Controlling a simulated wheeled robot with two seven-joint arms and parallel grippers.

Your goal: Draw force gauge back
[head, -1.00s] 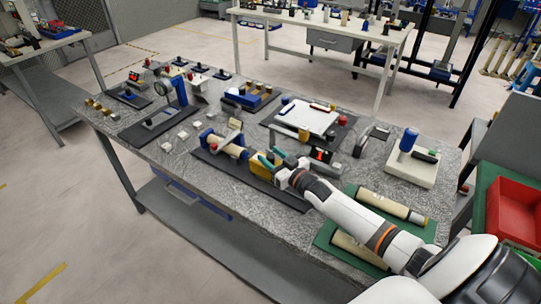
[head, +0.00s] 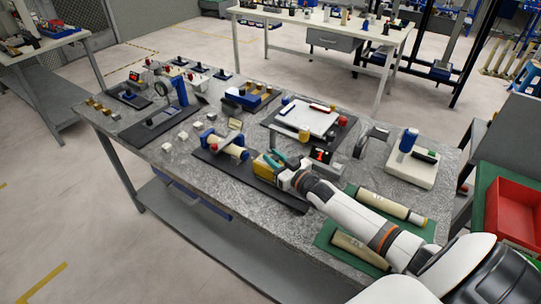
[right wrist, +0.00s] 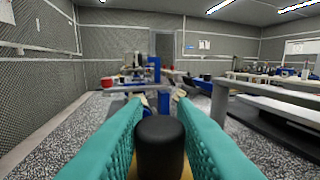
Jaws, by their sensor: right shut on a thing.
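The force gauge appears to be the yellow block (head: 264,168) on a dark base plate (head: 286,200) near the table's front edge, but my gripper partly covers it. My right gripper (head: 274,161) has teal fingers and is shut on it. In the right wrist view, the fingers (right wrist: 160,125) stand on both sides of a black round knob (right wrist: 160,140), with a little yellow showing beneath it. A blue-ended fixture with a cream cylinder (head: 232,147) lies on the same plate, left of the yellow block. My left gripper is not in view.
A red-digit display (head: 320,155) stands just right of my gripper. A white board (head: 306,118) lies behind, and a blue-posted stand (head: 178,90) is at the left. Cream cylinders on green mats (head: 391,206) lie near my forearm. Small pale cubes (head: 167,147) dot the left front.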

